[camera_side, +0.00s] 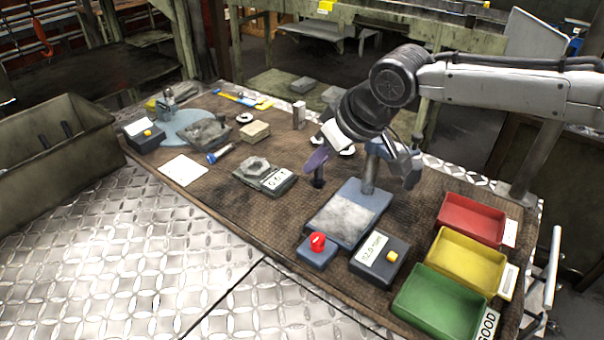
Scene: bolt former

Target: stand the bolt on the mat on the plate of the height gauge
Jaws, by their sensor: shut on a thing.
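My gripper (317,162) is at the middle of the table, its wrist leaning in from the right. It is shut on a dark bolt (319,181), which hangs below the purple finger; the finger hides the bolt's upper part. The bolt looks roughly upright, beside the far left edge of the height gauge's plate (340,218). I cannot tell whether its lower end touches the brown mat (240,213). The height gauge (369,177) has a post at the back of the plate and a blue-grey head. The visible plate is bare.
A red-button box (317,246) and a display box (378,258) reading about 32.0 mm stand before the plate. Red (470,221), yellow (466,259) and green (440,300) bins line the right. A scale (265,178) stands left of my gripper.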

